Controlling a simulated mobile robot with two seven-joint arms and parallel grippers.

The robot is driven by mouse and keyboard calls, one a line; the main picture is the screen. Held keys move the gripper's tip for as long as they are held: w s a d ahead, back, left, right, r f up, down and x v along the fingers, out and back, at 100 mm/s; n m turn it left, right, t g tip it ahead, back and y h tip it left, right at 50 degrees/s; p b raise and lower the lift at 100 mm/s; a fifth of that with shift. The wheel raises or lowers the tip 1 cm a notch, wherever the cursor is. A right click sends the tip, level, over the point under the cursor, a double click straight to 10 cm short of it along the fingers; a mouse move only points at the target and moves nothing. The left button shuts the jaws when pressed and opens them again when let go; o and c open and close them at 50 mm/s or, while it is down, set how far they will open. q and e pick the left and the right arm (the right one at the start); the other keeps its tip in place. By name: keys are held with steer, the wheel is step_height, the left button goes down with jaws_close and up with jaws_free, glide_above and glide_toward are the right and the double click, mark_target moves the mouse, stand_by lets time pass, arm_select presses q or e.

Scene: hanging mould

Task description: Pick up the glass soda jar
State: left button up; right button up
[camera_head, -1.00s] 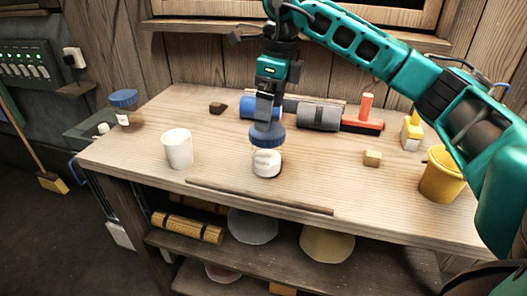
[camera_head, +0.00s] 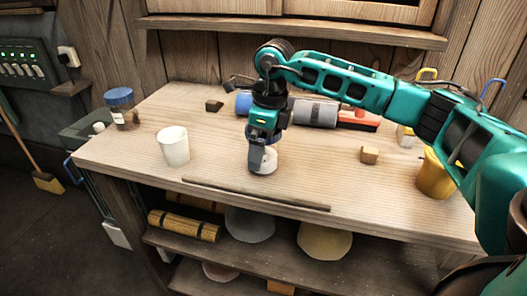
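A jar with white contents (camera_head: 268,161), which fits the glass soda jar, stands upright on the wooden workbench (camera_head: 225,185) near its middle. My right gripper (camera_head: 257,157) points down over it from above. I cannot tell whether the fingers are closed on the jar. My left gripper is not in view.
A white cup (camera_head: 173,147) stands left of the jar, and another blue-lidded jar (camera_head: 121,110) is at the far left. A thin stick (camera_head: 255,195) lies in front. A small wooden block (camera_head: 369,155) and a yellow bucket (camera_head: 436,178) are to the right.

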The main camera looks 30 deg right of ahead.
steer(key=c, duration=1)
steer(key=shift+c, duration=1.1)
steer(key=shift+r, duration=0.15)
